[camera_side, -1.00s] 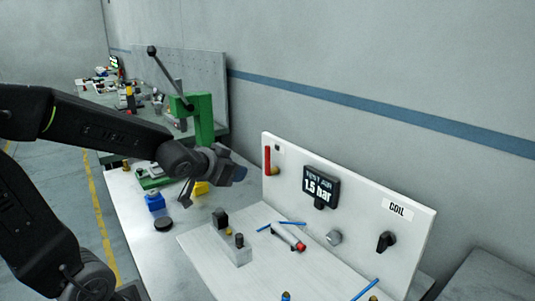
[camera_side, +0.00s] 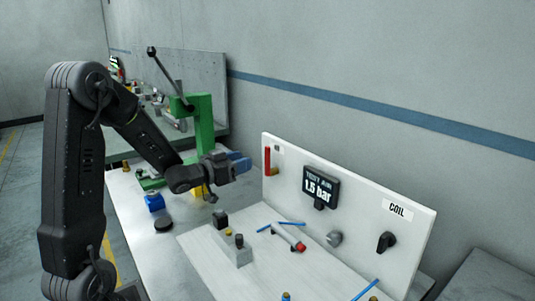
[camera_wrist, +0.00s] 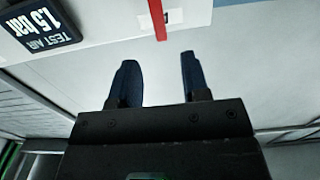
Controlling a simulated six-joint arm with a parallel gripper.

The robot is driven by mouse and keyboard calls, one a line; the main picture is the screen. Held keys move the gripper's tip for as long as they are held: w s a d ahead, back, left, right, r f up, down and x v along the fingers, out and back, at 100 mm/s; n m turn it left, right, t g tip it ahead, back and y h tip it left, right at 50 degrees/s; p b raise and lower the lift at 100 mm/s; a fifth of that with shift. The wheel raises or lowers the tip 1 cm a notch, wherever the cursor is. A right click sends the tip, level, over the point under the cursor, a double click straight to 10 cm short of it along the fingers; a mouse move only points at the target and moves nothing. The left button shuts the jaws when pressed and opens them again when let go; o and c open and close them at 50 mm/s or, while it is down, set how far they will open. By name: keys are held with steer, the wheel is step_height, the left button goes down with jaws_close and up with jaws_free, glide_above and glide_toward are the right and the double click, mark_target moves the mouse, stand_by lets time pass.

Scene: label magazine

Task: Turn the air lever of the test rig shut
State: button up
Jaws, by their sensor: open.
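The red air lever (camera_side: 267,160) stands upright on the left end of the white test rig panel (camera_side: 350,193), above a brass fitting (camera_side: 274,170). The display (camera_side: 320,187) reads "TEST AIR 1.5 bar". My gripper (camera_side: 240,164) is left of the lever in the side view, level with it and apart from it. In the wrist view the open blue fingers (camera_wrist: 158,60) are empty, and the red lever (camera_wrist: 157,18) lies just beyond their tips, roughly centred between them. The lever's fitting is out of the wrist view.
A black knob (camera_side: 386,242) and a grey knob (camera_side: 334,238) are on the panel. A grey block (camera_side: 237,254), a red-and-white tool (camera_side: 289,236) and blue rods lie before it. A green lever press (camera_side: 203,120) stands behind my gripper.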

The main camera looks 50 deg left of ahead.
mark_target(266, 153)
steer(key=w, duration=0.9)
steer(key=shift+w, duration=0.3)
jaws_close()
